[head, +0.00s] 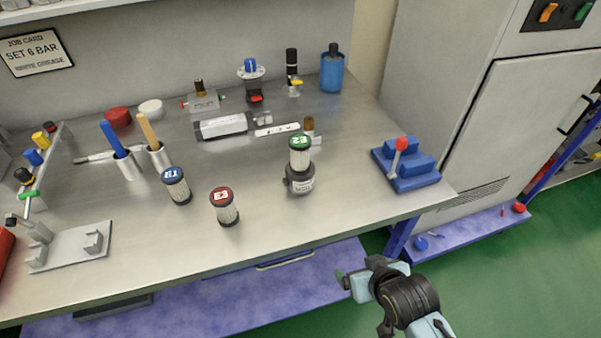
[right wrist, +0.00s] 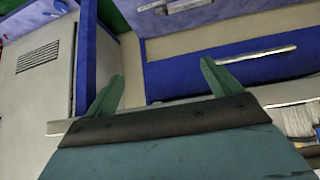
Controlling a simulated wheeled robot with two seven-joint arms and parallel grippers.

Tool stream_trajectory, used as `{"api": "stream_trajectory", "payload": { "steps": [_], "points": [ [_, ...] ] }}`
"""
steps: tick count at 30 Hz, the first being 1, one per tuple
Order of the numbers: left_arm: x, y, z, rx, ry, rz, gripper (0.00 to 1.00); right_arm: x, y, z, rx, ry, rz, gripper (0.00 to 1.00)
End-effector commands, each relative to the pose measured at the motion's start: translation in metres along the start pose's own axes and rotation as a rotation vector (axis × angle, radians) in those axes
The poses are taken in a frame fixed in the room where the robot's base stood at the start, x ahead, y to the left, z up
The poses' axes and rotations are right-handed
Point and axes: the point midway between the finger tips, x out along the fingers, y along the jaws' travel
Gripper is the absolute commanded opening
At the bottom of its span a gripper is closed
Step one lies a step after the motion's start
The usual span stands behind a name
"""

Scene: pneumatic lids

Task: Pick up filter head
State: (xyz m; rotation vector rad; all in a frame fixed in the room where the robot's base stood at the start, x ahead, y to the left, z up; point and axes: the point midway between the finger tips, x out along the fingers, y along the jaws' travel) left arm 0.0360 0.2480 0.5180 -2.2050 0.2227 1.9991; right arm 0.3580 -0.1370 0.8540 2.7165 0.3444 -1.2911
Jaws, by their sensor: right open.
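A dark grey round body with a white label (head: 300,181) stands on the bench, right of centre; it looks like the filter head. A pale cartridge with a green top (head: 299,152) rises upright above it; whether they are joined I cannot tell. A red-topped cartridge (head: 226,208) and a blue-topped cartridge (head: 176,188) stand to its left. My right gripper (head: 357,282) is open and empty, off the bench's front edge, lower than the top and well apart from the body. Its two fingers (right wrist: 162,88) show in the right wrist view with nothing between them. My left gripper is out of view.
A blue stepped block with a red-knobbed lever (head: 410,170) stands at the bench's right end. A grey fixture plate (head: 70,247) lies front left. Brushes in cups (head: 157,155) stand behind the cartridges. The bench's front edge (head: 270,243) lies between my right gripper and the bench-top objects.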

Motion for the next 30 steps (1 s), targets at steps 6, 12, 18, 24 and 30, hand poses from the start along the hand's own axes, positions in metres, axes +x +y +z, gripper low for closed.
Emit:
{"api": "stream_trajectory", "payload": {
  "steps": [6, 12, 18, 24, 30],
  "points": [
    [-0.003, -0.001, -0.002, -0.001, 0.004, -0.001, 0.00, -0.039, -0.040, -0.127, -0.048, 0.318, -0.068, 0.90],
    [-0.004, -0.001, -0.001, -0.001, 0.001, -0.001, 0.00, -0.047, -0.066, -0.176, -0.083, 0.472, -0.117, 0.90],
    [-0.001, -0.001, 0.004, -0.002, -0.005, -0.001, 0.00, -0.029, -0.074, -0.194, -0.088, 0.498, -0.127, 0.90],
    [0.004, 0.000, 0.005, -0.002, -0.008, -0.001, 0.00, 0.003, -0.079, -0.210, -0.088, 0.497, -0.127, 0.90],
    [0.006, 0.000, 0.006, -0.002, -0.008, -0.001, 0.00, 0.020, -0.081, -0.219, -0.087, 0.496, -0.127, 0.90]
  ]
}}
